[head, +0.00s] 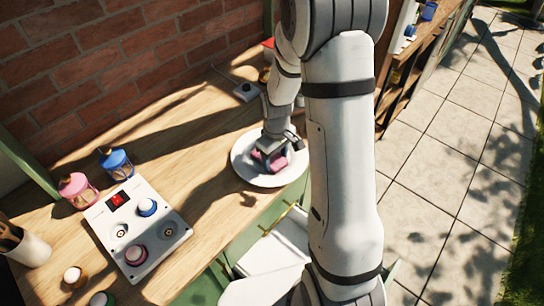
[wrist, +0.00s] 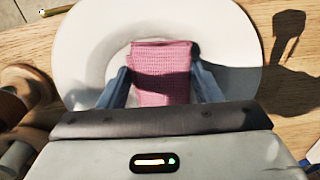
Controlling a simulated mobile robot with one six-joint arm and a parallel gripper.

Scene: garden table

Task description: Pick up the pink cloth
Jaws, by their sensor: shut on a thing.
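The pink cloth (wrist: 162,72) is a folded, waffle-textured piece on a white plate. In the wrist view it lies between the two blue-grey fingers of my gripper (wrist: 162,88), which are shut on it from both sides. In the head view my gripper (head: 269,157) points down at the plate (head: 245,177), with only a small part of the pink cloth (head: 284,162) showing beside the fingers. The plate's rim also shows in the wrist view (wrist: 80,45). I cannot tell whether the cloth is lifted off the plate.
A white panel (head: 110,220) with knobs and a red switch stands on the wooden table, left of the plate. Behind it are a pink lantern (head: 77,190) and a blue lantern (head: 116,163). A brick wall (head: 100,80) bounds the back. An open drawer (head: 275,245) juts out in front.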

